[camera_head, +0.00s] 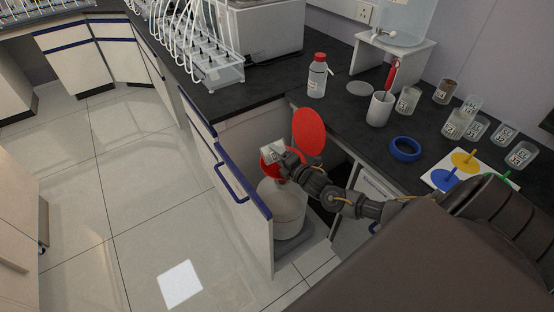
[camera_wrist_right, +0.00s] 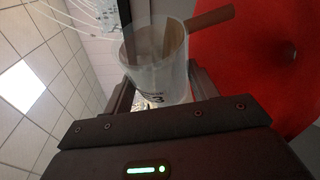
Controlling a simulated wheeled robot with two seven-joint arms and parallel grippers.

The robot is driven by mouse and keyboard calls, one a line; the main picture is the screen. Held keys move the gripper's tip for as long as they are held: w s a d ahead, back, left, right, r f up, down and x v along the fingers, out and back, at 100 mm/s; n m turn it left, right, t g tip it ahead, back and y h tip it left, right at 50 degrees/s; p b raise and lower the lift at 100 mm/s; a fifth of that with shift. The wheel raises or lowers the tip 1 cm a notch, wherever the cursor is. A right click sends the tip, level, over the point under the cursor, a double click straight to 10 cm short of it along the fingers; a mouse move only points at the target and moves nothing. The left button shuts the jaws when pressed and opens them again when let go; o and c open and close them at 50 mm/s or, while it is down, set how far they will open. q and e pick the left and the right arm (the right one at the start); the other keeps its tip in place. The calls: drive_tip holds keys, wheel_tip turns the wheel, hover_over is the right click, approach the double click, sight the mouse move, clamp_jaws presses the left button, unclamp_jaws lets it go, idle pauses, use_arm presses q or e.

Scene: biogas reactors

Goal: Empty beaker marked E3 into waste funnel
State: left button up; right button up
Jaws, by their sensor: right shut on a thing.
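My right gripper (camera_head: 283,157) is shut on a small clear beaker (camera_head: 271,150), which is tilted over the red waste funnel (camera_head: 264,167). The funnel sits on top of a whitish waste container (camera_head: 281,210) in the open cabinet. In the right wrist view the beaker (camera_wrist_right: 153,70) is between the fingers of the gripper (camera_wrist_right: 150,95). Its dark marking is not legible. A brown strip runs from its rim toward the red surface; I cannot tell whether it is liquid. My left gripper is not in view.
A round red lid (camera_head: 309,131) stands raised behind the funnel. The open cabinet door (camera_head: 243,210) is to the left. Several labelled beakers (camera_head: 407,100), a white cup (camera_head: 380,108), a blue tape ring (camera_head: 405,149) and a red-capped bottle (camera_head: 317,76) stand on the dark counter.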

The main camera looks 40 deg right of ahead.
sight(286, 149)
drive_tip(key=m, duration=0.1)
drive_tip(key=d+r+m+t+b, duration=0.1)
drive_tip(key=m, duration=0.1)
drive_tip(key=d+r+m+t, duration=0.1)
drive_tip(key=shift+s+d+r+m+b, duration=0.1)
drive_tip(key=shift+s+m+b, duration=0.2)
drive_tip(key=shift+s+d+r+m, duration=0.1)
drive_tip(key=shift+d+r+m, duration=0.15)
drive_tip(key=shift+m, duration=0.25)
drive_tip(key=shift+d+r+m+t, duration=0.2)
drive_tip(key=shift+m+t, duration=0.2)
drive_tip(key=shift+m, duration=0.2)
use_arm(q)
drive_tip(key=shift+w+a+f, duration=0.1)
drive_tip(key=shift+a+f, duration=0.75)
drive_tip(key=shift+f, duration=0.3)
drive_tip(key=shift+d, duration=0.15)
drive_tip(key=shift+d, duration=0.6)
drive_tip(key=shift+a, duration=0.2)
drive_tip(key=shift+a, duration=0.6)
